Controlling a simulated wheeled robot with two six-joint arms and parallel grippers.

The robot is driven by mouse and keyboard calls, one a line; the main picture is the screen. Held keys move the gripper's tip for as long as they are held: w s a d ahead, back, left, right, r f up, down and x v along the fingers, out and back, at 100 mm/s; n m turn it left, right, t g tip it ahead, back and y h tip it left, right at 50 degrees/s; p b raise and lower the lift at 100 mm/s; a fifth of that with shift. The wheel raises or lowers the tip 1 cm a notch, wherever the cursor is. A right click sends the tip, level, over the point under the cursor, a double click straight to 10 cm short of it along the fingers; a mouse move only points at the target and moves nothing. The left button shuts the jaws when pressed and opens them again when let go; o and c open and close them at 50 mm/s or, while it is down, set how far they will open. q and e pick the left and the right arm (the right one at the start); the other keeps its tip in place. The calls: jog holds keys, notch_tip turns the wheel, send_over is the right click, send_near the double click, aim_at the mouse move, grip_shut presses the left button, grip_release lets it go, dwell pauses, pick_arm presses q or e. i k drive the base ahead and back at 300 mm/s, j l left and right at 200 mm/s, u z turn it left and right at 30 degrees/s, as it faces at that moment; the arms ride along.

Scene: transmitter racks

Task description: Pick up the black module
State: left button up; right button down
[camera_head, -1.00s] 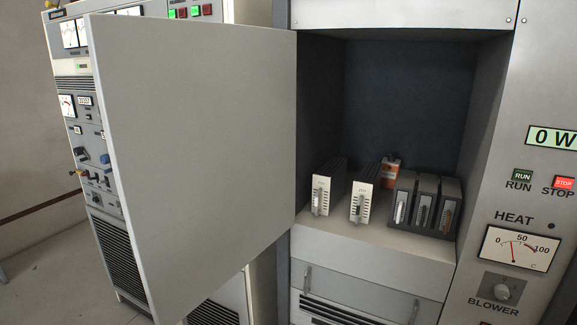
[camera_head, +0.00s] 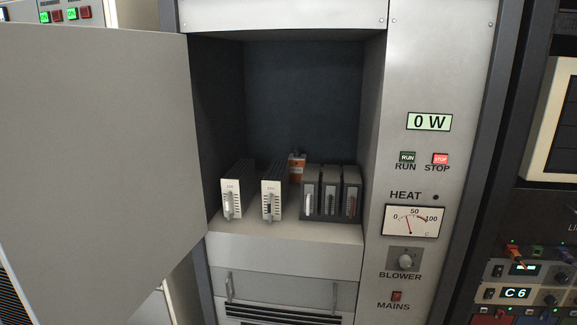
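Inside the open rack compartment, several modules stand side by side on a light shelf (camera_head: 285,230). Three dark grey to black modules stand close together at the right: one with a pale front strip (camera_head: 309,192), one with a dark strip (camera_head: 330,192) and one with a reddish-brown strip (camera_head: 350,192). To their left stand two white-fronted modules with dark finned bodies, one with a pale handle (camera_head: 233,192) and one with a black handle (camera_head: 271,194). Neither of my grippers shows in this view.
The large grey cabinet door (camera_head: 95,150) stands open at the left. An orange component (camera_head: 297,167) sits behind the modules. The control panel (camera_head: 440,65) is right of the opening. Small instruments (camera_head: 525,275) stand at the far right.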

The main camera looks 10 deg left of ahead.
aim_at(275, 183)
jog(key=j, duration=0.55)
jog(key=k+j+z, duration=0.15)
jog(key=j, duration=0.95)
jog(key=k+j+z, duration=0.1)
jog(key=j, duration=0.45)
jog(key=k+j, duration=0.15)
jog(key=j, duration=0.4)
jog(key=i+l+u, duration=0.2)
jog(key=l, duration=0.55)
jog(key=l+u, duration=0.25)
jog(key=l, duration=0.5)
